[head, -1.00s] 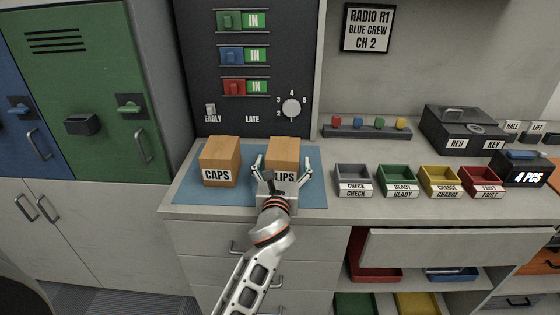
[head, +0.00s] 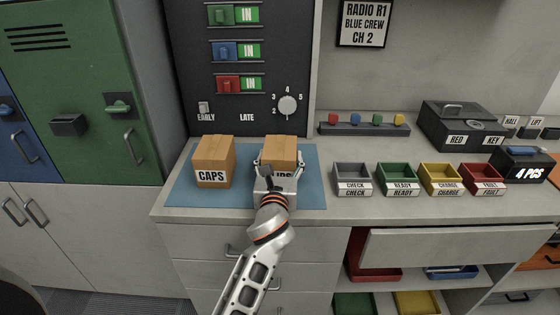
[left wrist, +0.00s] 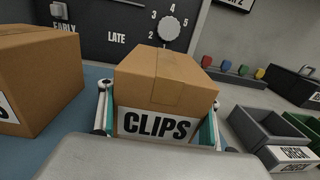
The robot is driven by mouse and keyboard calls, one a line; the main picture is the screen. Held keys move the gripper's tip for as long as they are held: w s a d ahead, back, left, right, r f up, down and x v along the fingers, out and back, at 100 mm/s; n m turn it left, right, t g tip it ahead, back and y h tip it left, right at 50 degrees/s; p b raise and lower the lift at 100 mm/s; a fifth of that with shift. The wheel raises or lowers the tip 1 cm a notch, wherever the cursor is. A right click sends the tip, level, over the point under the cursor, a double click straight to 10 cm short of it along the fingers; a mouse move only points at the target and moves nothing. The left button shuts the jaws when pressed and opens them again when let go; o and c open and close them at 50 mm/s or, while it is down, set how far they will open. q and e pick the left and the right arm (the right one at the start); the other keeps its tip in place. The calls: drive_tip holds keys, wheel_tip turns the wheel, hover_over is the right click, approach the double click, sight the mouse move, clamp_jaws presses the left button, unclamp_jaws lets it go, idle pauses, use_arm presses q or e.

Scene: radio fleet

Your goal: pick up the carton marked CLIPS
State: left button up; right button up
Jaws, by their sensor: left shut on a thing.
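The brown CLIPS carton (head: 281,149) stands on the blue mat (head: 245,196) in the head view. My left gripper (head: 279,168) is shut on it from the front, one finger at each side. In the left wrist view the CLIPS carton (left wrist: 163,82) sits upright between the two fingers, its label facing me. My gripper hides part of the label in the head view. The CAPS carton (head: 213,157) stands to the left on the same mat, apart from the gripper. I cannot tell any gap under the CLIPS carton. My right gripper is not in view.
Behind the mat stands a dark panel (head: 240,125) with a dial (head: 287,106) and sliders. To the right are grey (head: 352,176), green (head: 396,177), yellow (head: 440,178) and red (head: 482,178) trays. The front strip of the counter is clear.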

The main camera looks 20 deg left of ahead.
use_arm(q)
drive_tip(key=shift+r, duration=0.1)
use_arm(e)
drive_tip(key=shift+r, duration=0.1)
use_arm(q)
drive_tip(key=shift+r, duration=0.2)
wheel_tip(320, 180, up, 12)
drive_tip(key=p, duration=0.3)
drive_tip(key=shift+r+p, duration=0.25)
drive_tip(key=shift+p, duration=0.15)
wheel_tip(320, 180, up, 6)
drive_tip(key=shift+f+p, duration=0.1)
drive_tip(key=shift+p, duration=0.3)
drive_tip(key=shift+c, duration=0.2)
drive_tip(key=shift+r, duration=0.6)
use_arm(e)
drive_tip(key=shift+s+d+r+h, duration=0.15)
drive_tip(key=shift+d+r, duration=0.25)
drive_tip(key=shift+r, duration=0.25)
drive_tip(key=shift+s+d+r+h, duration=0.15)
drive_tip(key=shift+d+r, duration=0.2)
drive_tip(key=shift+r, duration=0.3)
